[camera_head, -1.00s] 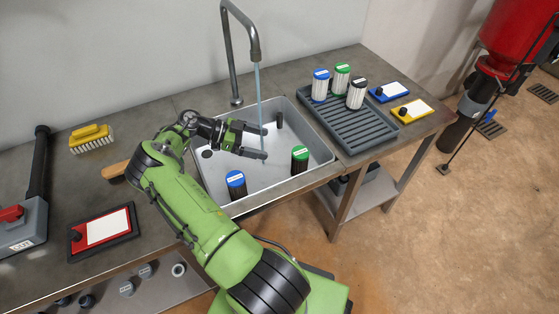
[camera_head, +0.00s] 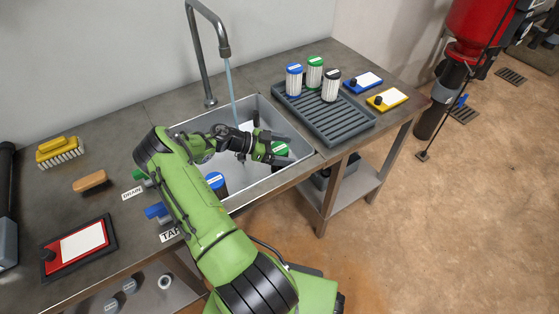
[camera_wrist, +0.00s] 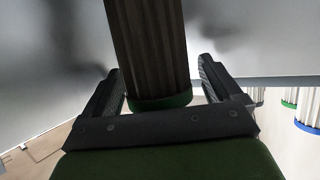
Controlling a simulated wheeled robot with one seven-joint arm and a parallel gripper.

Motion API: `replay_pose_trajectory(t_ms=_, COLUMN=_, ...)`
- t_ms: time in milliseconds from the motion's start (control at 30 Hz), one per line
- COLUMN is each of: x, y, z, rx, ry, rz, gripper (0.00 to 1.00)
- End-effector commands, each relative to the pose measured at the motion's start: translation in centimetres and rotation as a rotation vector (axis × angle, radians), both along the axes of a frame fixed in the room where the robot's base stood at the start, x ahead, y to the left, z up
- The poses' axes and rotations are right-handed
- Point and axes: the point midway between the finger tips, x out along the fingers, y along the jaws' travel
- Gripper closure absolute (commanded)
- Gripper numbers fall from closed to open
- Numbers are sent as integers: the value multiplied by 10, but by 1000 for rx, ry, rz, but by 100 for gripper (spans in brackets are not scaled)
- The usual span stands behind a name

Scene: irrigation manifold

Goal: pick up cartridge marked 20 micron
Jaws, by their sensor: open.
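The micron markings are too small to read. In the sink (camera_head: 237,198), a dark cartridge with a green cap (camera_head: 281,149) stands partly hidden by my gripper. In the wrist view a dark pleated cartridge with a green rim (camera_wrist: 150,50) lies between my spread fingers, with a visible gap on the right. My gripper (camera_head: 286,148) is open around it; it also shows in the wrist view (camera_wrist: 160,68). A dark cartridge with a blue cap (camera_head: 215,182) stands nearer the sink's front, partly behind my arm. White pleated cartridges with blue (camera_head: 294,80), green (camera_head: 315,73) and black (camera_head: 331,85) caps stand on the rack.
The grey ribbed rack (camera_head: 345,127) is right of the sink. Water runs from the tap (camera_head: 222,45) into the sink behind my gripper. Blue (camera_head: 363,83) and yellow (camera_head: 388,99) panels lie right; a brush (camera_head: 58,150) lies left.

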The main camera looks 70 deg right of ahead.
Motion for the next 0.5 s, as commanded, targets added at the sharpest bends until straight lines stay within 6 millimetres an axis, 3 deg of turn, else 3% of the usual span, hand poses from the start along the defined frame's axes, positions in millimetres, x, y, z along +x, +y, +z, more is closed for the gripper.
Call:
replay_pose_trajectory(t_ms=133, x=0, y=0, z=1, rx=0, ry=0, rz=0, gripper=12)
replay_pose_trajectory(t_ms=500, x=1, y=0, z=1, rx=0, ry=1, rz=0, gripper=68)
